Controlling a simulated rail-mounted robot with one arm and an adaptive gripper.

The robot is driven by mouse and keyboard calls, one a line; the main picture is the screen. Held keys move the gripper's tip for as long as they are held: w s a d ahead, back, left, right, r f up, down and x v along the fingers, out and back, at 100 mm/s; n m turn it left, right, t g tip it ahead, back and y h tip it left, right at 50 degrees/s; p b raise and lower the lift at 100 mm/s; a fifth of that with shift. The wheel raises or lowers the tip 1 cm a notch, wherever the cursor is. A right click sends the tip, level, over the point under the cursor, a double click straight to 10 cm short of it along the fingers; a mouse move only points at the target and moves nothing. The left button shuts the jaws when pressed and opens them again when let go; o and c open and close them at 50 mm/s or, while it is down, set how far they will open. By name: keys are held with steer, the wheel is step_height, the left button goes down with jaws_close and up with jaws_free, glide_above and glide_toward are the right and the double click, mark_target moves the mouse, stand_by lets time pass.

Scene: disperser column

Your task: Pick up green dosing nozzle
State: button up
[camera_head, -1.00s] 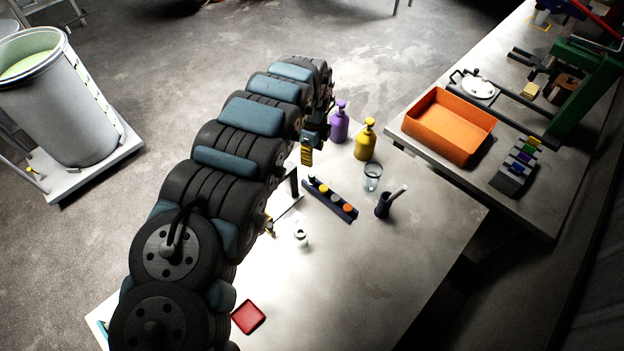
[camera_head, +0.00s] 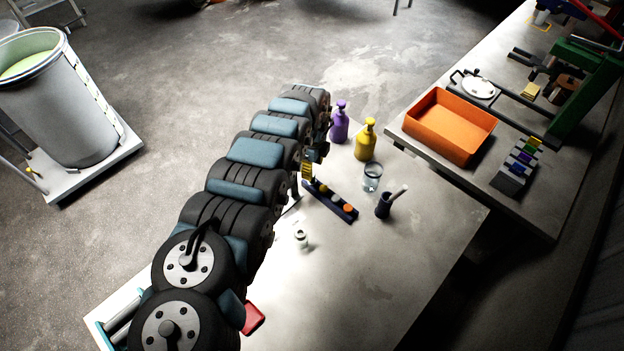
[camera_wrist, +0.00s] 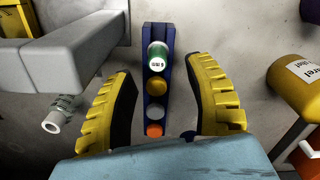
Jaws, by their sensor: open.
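The green dosing nozzle (camera_wrist: 158,57) has a green body and a white, printed end. It stands in the far end slot of a dark blue rack (camera_wrist: 148,104) in the wrist view, with yellow, grey and orange nozzles in line below it. My gripper (camera_wrist: 160,68) is open, with one yellow ribbed finger on each side of the rack and nothing held. The green nozzle lies between the fingertip ends in that picture; I see no contact. In the head view my gripper (camera_head: 307,171) is at the rack's upper left end (camera_head: 336,206) and hides the green nozzle.
A small white bottle (camera_head: 301,240) and a red tray (camera_head: 253,318) are nearer. The table's lower right is clear.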

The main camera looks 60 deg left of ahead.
mark_target(312, 181)
steer(key=shift+s+d+f, duration=0.15)
steer(key=shift+f, duration=1.35)
steer(key=shift+f+b, duration=0.55)
steer(key=shift+f, duration=0.4)
steer(key=shift+c, duration=0.2)
jaws_close()
